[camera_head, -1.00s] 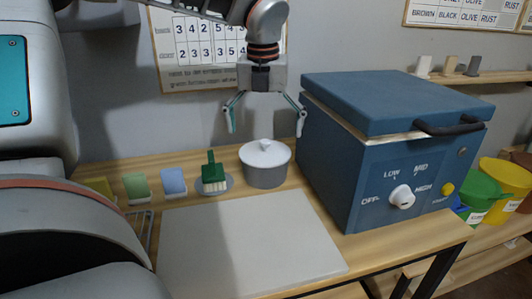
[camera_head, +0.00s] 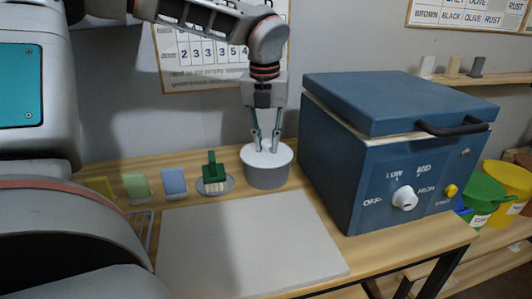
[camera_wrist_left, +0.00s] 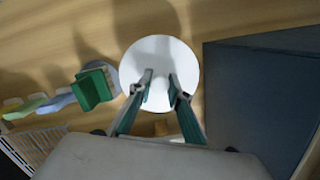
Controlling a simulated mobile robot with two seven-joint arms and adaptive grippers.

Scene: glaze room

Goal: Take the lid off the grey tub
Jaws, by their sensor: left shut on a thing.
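The grey tub (camera_head: 267,178) stands upright on the wooden table, left of the blue kiln. Its round white lid (camera_head: 282,158) sits on top of it. My left gripper (camera_head: 266,148) points straight down over the middle of the lid, its fingertips close together at the lid's knob, which they hide. In the left wrist view the lid (camera_wrist_left: 160,48) is a white disc, with the fingers (camera_wrist_left: 160,80) over its near half. My right gripper is in neither view.
The blue kiln (camera_head: 372,145) with a dial stands close on the right. A green brush (camera_head: 213,172) on a grey dish and several small coloured blocks (camera_head: 174,182) stand on the left. A pale board (camera_head: 245,245) lies in front, bare.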

